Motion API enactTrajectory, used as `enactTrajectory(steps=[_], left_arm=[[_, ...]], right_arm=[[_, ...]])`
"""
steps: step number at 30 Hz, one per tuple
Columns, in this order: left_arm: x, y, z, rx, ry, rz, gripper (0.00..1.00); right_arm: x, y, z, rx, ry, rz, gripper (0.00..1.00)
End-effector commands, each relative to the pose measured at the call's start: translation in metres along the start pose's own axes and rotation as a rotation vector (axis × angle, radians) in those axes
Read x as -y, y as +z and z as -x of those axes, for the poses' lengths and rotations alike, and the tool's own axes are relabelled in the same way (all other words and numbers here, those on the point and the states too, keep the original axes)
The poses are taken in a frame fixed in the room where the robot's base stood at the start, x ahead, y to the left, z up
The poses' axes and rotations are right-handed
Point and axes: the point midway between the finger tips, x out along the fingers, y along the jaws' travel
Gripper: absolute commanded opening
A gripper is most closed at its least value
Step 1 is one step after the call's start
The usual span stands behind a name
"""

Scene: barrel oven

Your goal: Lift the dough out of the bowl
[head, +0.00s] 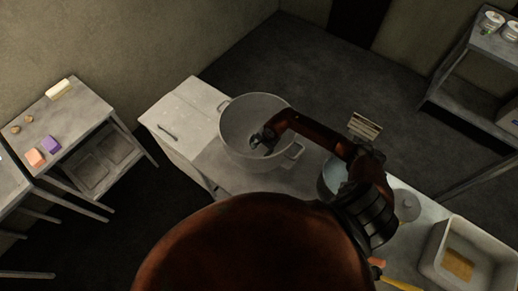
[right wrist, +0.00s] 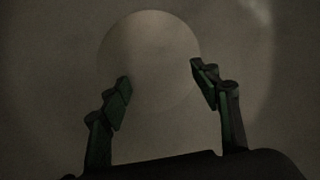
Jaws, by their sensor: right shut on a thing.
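The large pale metal bowl (head: 229,128) with side handles stands on the white counter. My right gripper (head: 262,143) reaches down inside it, near the bowl's floor. In the right wrist view the two dark fingers (right wrist: 162,80) stand apart on either side of a pale round shape, which I take for the dough (right wrist: 152,50). Its colour is close to the bowl's, so its edge is faint. The right gripper is shut on it. In the head view the gripper and arm hide most of the dough. My left gripper is not in view.
A smaller bowl (head: 328,176) stands right of the large one, partly under my right arm. A grey bin (head: 437,266) sits at the counter's right end. A side table (head: 87,118) at the left holds small blocks. The large bowl's rim surrounds the gripper.

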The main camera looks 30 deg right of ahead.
Motion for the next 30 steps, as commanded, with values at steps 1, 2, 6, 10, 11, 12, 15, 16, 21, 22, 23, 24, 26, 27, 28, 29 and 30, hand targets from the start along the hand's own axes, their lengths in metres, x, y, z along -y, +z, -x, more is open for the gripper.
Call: enactTrajectory(steps=[1, 2, 6, 10, 11, 12, 15, 16, 21, 22, 23, 24, 26, 27, 28, 29, 30], left_arm=[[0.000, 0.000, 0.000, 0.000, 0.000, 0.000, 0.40], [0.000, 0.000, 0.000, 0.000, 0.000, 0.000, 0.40], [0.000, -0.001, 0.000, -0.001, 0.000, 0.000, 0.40], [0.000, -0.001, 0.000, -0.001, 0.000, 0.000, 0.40], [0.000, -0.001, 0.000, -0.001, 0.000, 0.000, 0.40], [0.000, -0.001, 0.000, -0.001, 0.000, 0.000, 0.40], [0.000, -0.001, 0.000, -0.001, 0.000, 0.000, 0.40], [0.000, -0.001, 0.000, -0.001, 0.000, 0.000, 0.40], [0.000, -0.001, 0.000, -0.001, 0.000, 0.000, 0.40], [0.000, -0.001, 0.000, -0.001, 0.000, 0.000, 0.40], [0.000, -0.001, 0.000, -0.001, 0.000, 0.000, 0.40], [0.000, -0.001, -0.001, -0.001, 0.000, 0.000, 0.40], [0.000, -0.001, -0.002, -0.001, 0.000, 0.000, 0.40], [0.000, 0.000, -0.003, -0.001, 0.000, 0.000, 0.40], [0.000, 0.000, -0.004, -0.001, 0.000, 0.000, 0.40], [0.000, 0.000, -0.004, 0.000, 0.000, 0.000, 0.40], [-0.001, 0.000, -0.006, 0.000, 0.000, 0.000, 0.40]], right_arm=[[0.001, 0.000, 0.000, 0.000, -0.002, 0.000, 0.32], [0.001, 0.000, 0.000, 0.000, -0.002, 0.000, 0.30], [0.001, 0.000, 0.000, 0.000, -0.002, 0.001, 0.20], [0.002, 0.000, 0.000, 0.000, -0.003, 0.001, 0.12], [0.002, 0.000, 0.000, 0.000, -0.003, 0.001, 0.09], [0.002, 0.000, 0.000, 0.000, -0.003, 0.001, 0.07], [0.002, 0.000, 0.000, 0.000, -0.003, 0.001, 0.00], [0.002, 0.000, 0.000, 0.000, -0.003, 0.001, 0.00], [0.004, 0.000, 0.002, 0.000, -0.008, 0.001, 0.00], [0.004, 0.000, 0.002, 0.000, -0.008, 0.001, 0.00], [0.005, -0.001, 0.003, -0.001, -0.008, 0.001, 0.00], [0.005, -0.001, 0.004, -0.001, -0.008, 0.001, 0.00], [0.006, -0.001, 0.008, -0.002, -0.009, 0.003, 0.00], [0.008, -0.001, 0.012, -0.002, -0.009, 0.003, 0.00], [0.009, -0.002, 0.015, -0.003, -0.009, 0.003, 0.00], [0.010, -0.002, 0.019, -0.003, -0.010, 0.004, 0.00], [0.012, -0.001, 0.025, -0.003, -0.010, 0.005, 0.00]])
